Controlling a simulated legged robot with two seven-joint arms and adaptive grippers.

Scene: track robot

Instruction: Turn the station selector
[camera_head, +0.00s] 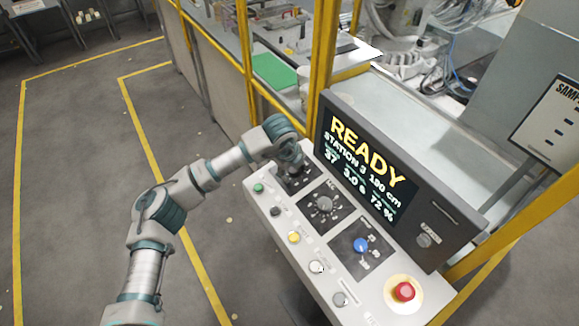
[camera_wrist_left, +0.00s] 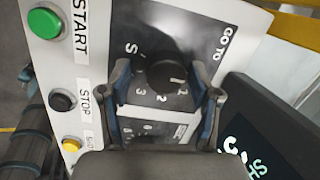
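The station selector is a round black knob (camera_wrist_left: 167,76) on a dark plate marked with numbers and "GO TO", seen in the left wrist view. In the head view my left gripper (camera_head: 297,172) is over its plate at the far left end of the control panel (camera_head: 327,271) and largely hides it. In the left wrist view my left gripper (camera_wrist_left: 163,80) is open, with one finger on each side of the knob and a visible gap on both sides. Whether the fingertips reach down to the plate I cannot tell. My right gripper is not in view.
The screen (camera_head: 366,160) behind the panel reads "READY" and "STATION 3". Other controls are a grey knob (camera_head: 324,204), a blue knob (camera_head: 361,245), a red button (camera_head: 404,291), and green (camera_head: 258,188), black (camera_head: 275,211) and yellow (camera_head: 294,237) buttons. A yellow post (camera_head: 322,60) stands behind.

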